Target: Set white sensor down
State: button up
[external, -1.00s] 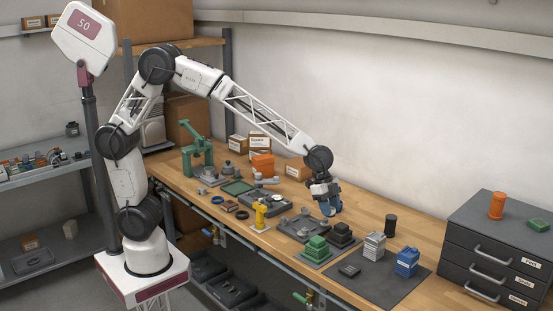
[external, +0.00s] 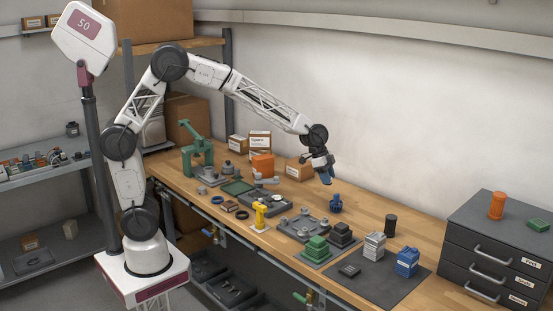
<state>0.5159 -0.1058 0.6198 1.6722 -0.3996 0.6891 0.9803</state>
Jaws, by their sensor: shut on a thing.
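My gripper (external: 325,178) is in the air above the back middle of the bench, pointing down. It is shut on a small blue part, though at this size I cannot clearly separate the part from the fingers. A blue fitting (external: 336,204) stands on the bench below and slightly right of my gripper, apart from it. No white sensor can be made out at the fingertips. A white-and-grey block (external: 374,246) stands on the dark mat (external: 345,285), away from my gripper; I cannot tell if it is the sensor.
Grey fixture plates (external: 303,228), green blocks (external: 317,248), a yellow part (external: 260,213) and a blue container (external: 407,262) stand nearby. A black cylinder (external: 390,225) is to the right. A grey drawer cabinet (external: 500,245) closes the right end. Bare wood shows around the blue fitting.

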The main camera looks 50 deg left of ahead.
jog(key=w+a+n, duration=0.2)
jog(key=w+a, duration=0.5)
jog(key=a, duration=0.4)
send_over(321, 203)
jog(key=a, duration=0.2)
notch_tip(321, 203, down, 4)
jog(key=shift+s+d+f+t, duration=0.3)
jog(key=shift+f+t, duration=0.1)
jog(key=shift+f, duration=0.15)
jog(key=shift+f, duration=3.1)
jog(key=shift+f, duration=0.1)
jog(key=shift+f, duration=1.75)
jog(key=shift+f, duration=0.1)
